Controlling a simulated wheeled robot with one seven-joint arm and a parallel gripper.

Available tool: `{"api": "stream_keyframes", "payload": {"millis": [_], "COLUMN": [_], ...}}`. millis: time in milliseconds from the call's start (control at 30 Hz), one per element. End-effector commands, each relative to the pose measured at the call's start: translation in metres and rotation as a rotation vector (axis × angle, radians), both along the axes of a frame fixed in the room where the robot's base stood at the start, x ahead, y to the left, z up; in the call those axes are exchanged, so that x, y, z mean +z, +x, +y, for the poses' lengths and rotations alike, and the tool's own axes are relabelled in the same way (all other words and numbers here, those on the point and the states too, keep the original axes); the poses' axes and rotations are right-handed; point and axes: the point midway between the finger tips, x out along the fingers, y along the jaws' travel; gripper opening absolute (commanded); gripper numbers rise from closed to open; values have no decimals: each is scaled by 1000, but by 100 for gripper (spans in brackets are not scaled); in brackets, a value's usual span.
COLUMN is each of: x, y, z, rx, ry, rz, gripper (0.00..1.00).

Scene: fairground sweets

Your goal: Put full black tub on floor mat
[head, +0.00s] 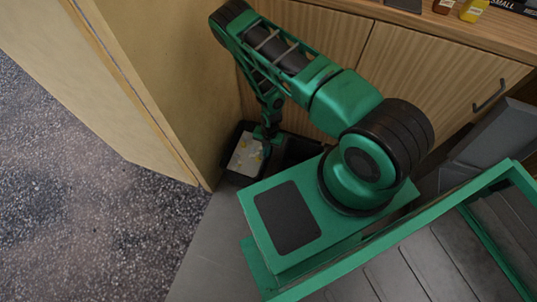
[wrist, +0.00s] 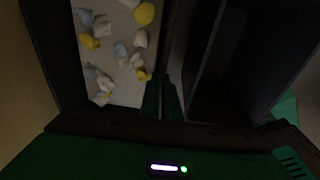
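The full black tub (head: 230,171) stands low against the wooden cabinet in the head view, with white and yellow sweets on a pale bottom. In the wrist view the sweets (wrist: 118,50) fill the left side. My gripper (wrist: 162,78) points down at the tub's right wall, beside the second tub. Its two green fingers are close together, with the thin dark wall between them, and look shut on it. My arm hides part of the tub in the head view. A plain grey floor area (head: 215,250) lies in front; I cannot tell whether it is the mat.
A second black tub (head: 301,150), which looks empty, stands just right of the full one; it also shows in the wrist view (wrist: 225,70). A pale wooden panel (head: 165,85) rises close on the left. Cabinet doors (head: 425,75) stand behind. Speckled floor (head: 80,210) at left is clear.

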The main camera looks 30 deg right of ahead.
Motion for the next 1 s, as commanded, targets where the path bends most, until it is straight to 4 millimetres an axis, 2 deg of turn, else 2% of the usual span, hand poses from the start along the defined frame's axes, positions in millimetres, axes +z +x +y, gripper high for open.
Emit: {"api": "stream_keyframes", "payload": {"millis": [133,367,633,1000], "x": [-8,-17,-48,-51], "y": [8,9,8,9], "z": [-11,-15,-15,-14], "rx": [-1,0,0,0], "ry": [2,1,1,1], "rz": [-2,0,0,-1], "gripper": [0,0,0,0]}}
